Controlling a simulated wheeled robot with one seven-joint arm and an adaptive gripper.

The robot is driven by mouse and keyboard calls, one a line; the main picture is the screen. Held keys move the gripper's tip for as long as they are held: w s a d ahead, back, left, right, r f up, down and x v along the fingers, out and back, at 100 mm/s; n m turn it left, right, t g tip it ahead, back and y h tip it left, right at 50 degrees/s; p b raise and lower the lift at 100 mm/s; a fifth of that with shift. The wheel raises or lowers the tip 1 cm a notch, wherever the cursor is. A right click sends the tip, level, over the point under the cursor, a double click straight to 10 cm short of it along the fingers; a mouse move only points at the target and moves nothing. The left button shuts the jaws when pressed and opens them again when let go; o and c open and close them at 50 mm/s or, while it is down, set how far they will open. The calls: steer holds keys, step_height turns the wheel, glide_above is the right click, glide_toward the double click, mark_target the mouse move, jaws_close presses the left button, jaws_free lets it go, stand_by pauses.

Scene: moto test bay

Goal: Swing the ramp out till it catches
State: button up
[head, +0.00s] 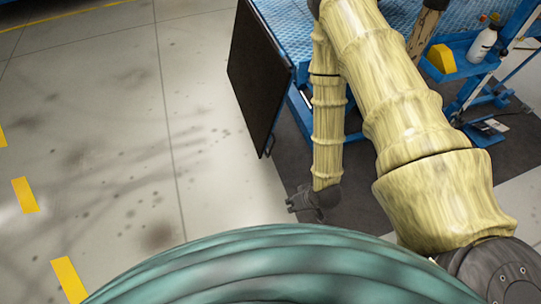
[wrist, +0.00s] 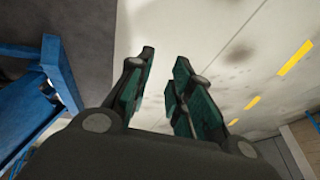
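The ramp looks to be the dark flat panel (head: 258,75) with a blue edge. In the head view it stands steeply tilted at the left end of the blue lift table (head: 305,20). My gripper (head: 305,207) hangs low, to the right of and nearer than the panel's lower corner, apart from it in the picture. In the wrist view my gripper (wrist: 165,62) has its green-padded fingers spread, with bare floor between them and nothing held. I cannot pick out the panel in the wrist view. My arm hides part of the lift and any catch.
A blue side tray (head: 470,62) with a yellow block (head: 441,58) and white bottle (head: 482,43) is at upper right. Blue framework (wrist: 45,85) is at left in the wrist view. Pale floor (head: 110,130) left of the panel is clear, with yellow dashes (head: 25,194).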

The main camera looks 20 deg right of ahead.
steer(key=w+d+f+n+t+y+b, duration=0.1)
steer(key=w+f+t+y+b, duration=0.2)
steer(key=w, duration=0.4)
steer(key=w+f+n+t+b, duration=0.1)
steer(key=w+f+b, duration=0.2)
steer(key=w+b, duration=0.3)
steer(key=w+d+f+n+t+y+b, duration=0.1)
steer(key=w+f+y+b, duration=0.1)
steer(key=w+f+b, duration=0.35)
steer(key=n+y+b, duration=0.6)
steer(key=y+b, duration=0.2)
steer(key=b, duration=0.6)
glide_toward(271, 150)
steer(key=shift+n+t, duration=0.3)
steer(key=shift+f+b+x, duration=0.15)
steer(key=shift+b+x, duration=0.5)
steer(key=shift+x, duration=1.05)
steer(key=shift+f+b+x, duration=0.15)
steer(key=shift+b+x, duration=0.55)
steer(key=shift+x, duration=1)
steer(key=shift+f+b+x, duration=0.2)
steer(key=shift+b+x, duration=0.45)
steer(key=shift+x, duration=1.05)
steer(key=shift+w, duration=0.15)
jaws_close()
